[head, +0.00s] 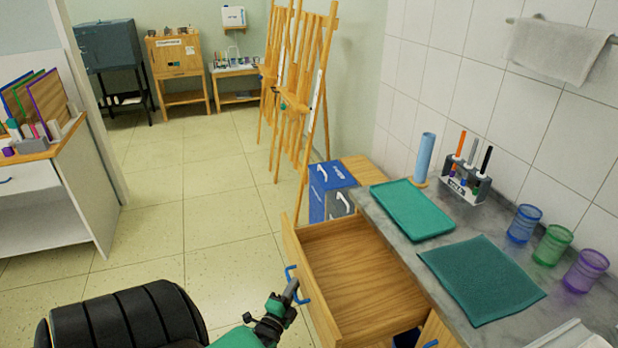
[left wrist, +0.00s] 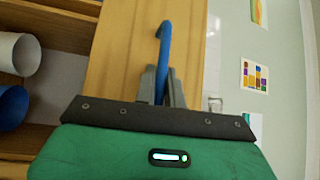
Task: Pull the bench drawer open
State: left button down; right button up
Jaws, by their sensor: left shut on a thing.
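The wooden bench drawer (head: 372,275) is pulled well out from under the grey bench top, and its inside is empty where I can see it. Its front panel carries a blue handle (head: 300,284), which also shows in the left wrist view (left wrist: 164,45). My left gripper (head: 293,287) is at the front panel, shut on the blue handle. In the left wrist view the two grey fingers (left wrist: 162,84) close around the handle's bar. My right gripper is not in view.
The grey bench top (head: 390,214) holds a green tray (head: 412,209), a teal mat (head: 482,278), a marker rack (head: 465,184) and blue, green and purple cups (head: 553,245). Blue and grey bins (head: 330,186) and easels (head: 300,100) stand behind the drawer. The tiled floor (head: 215,225) to the left is clear.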

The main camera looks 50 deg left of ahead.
pick_arm(q)
jog(key=shift+s+a+f, duration=0.1)
jog(key=shift+s+a, duration=0.1)
jog(key=shift+s, duration=0.3)
jog(key=shift+s+a, duration=0.15)
jog(key=shift+s, duration=0.3)
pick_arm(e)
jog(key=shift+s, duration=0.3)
pick_arm(q)
jog(key=c, duration=1.5)
grip_release()
